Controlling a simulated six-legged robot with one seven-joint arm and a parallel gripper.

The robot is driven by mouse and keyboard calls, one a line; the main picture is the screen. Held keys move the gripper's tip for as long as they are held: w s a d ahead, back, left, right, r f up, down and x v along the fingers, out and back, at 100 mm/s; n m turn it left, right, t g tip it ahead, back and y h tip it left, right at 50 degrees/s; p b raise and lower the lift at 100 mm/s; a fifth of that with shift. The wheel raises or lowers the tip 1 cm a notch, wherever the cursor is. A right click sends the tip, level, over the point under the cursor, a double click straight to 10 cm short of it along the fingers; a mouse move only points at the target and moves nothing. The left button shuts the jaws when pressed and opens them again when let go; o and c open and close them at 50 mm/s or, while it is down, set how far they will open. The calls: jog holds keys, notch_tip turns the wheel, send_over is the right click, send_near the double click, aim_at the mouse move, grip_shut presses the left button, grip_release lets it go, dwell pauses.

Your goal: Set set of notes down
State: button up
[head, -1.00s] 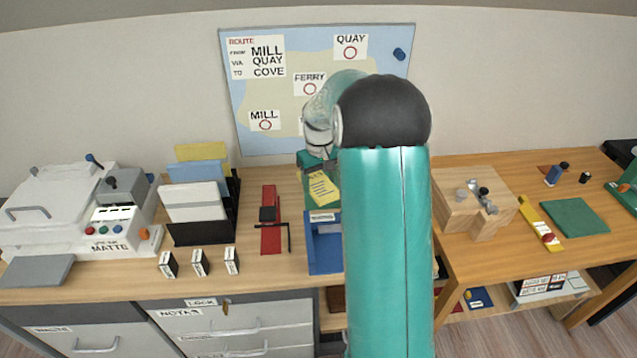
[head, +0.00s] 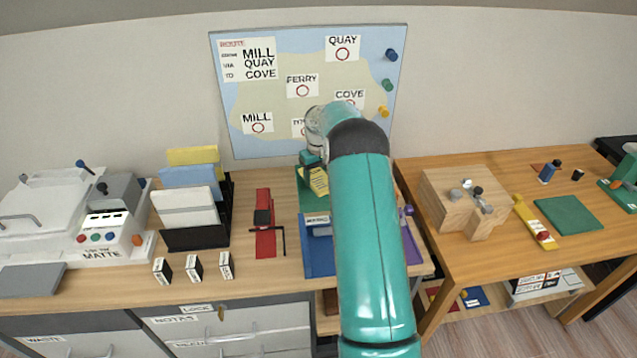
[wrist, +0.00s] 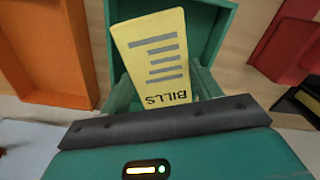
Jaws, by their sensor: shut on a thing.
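The set of notes is a yellow sheet marked BILLS (wrist: 155,58) with grey lines; it also shows in the head view (head: 318,182). My gripper (wrist: 163,78) is shut on it, one green finger at each side. The notes are over a green open tray (wrist: 221,30), within its walls as seen from the wrist. I cannot tell whether they touch the tray floor. In the head view my gripper (head: 311,160) is at the tray, near the wall, partly hidden by my arm.
In the head view a blue tray (head: 319,262) is in front, a red stand (head: 265,235) left, and the map board (head: 225,100) behind.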

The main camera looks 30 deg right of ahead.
aim_at(318, 177)
jog(key=shift+w+d+f, duration=0.25)
jog(key=shift+w+f, duration=0.1)
jog(key=shift+f, duration=1.65)
jog(key=shift+f, duration=0.2)
jog(key=o, duration=1.1)
jog(key=shift+o, duration=0.2)
jog(key=shift+r, duration=0.1)
